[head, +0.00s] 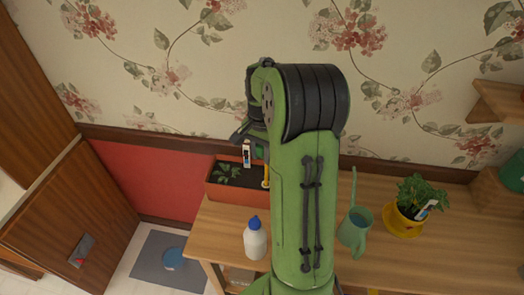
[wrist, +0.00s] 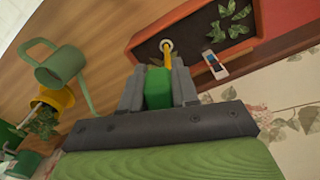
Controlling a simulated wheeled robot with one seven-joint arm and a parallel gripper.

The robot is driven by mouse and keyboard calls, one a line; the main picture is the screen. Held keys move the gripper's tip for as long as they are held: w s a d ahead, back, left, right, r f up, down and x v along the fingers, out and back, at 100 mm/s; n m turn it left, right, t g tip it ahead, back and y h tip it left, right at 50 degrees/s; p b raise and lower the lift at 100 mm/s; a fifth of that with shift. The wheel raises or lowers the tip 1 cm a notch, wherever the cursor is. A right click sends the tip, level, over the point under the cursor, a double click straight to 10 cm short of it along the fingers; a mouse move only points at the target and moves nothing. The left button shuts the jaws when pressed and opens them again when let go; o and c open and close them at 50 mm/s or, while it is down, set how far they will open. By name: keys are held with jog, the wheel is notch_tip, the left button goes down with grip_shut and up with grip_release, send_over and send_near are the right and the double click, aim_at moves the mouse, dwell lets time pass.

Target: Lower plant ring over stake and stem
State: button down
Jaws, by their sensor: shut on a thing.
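My gripper (wrist: 157,90) is shut on the green block of the plant ring (wrist: 157,89). A yellow shank runs from the block to a small pale ring end (wrist: 166,46). That end appears over the dark soil of the terracotta planter (wrist: 137,57), near its end. In the head view, the yellow shank (head: 265,175) shows beside my arm, at the planter's right part (head: 236,196). My arm hides much of the gripper there. I cannot make out the stake or stem clearly, nor whether the ring surrounds them.
Leafy seedlings (head: 228,171) grow in the planter, with a white label (wrist: 215,65) close to my gripper. A white bottle with a blue cap (head: 255,240), a green watering can (head: 354,229) and a yellow-potted plant (head: 405,218) stand on the wooden table (head: 455,240).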

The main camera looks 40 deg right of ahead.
jog(key=c, duration=0.8)
grip_release()
notch_tip(320, 180, up, 16)
jog(key=p, duration=0.2)
jog(key=shift+p, duration=0.4)
jog(key=shift+f, duration=0.1)
jog(key=s+a+r+n+t+h+b, duration=0.1)
jog(key=s+a+n, duration=0.25)
jog(key=a, duration=0.35)
jog(key=s+a+r+n+t, duration=0.1)
jog(key=s+a+n+t, duration=0.2)
jog(key=a, duration=0.4)
jog(key=s+a+f+n, duration=0.2)
jog(key=s, duration=0.1)
jog(key=s+a+f+n+t, duration=0.1)
jog(key=s+a+f+n, duration=0.1)
jog(key=s+a+n, duration=0.1)
jog(key=s+a+f+n+y+b, duration=0.1)
jog(key=s+a+f+n, duration=0.1)
jog(key=s+a+n, duration=0.1)
jog(key=shift+s+f+t, duration=0.2)
jog(key=shift+s+t, duration=0.05)
jog(key=shift+t, duration=0.05)
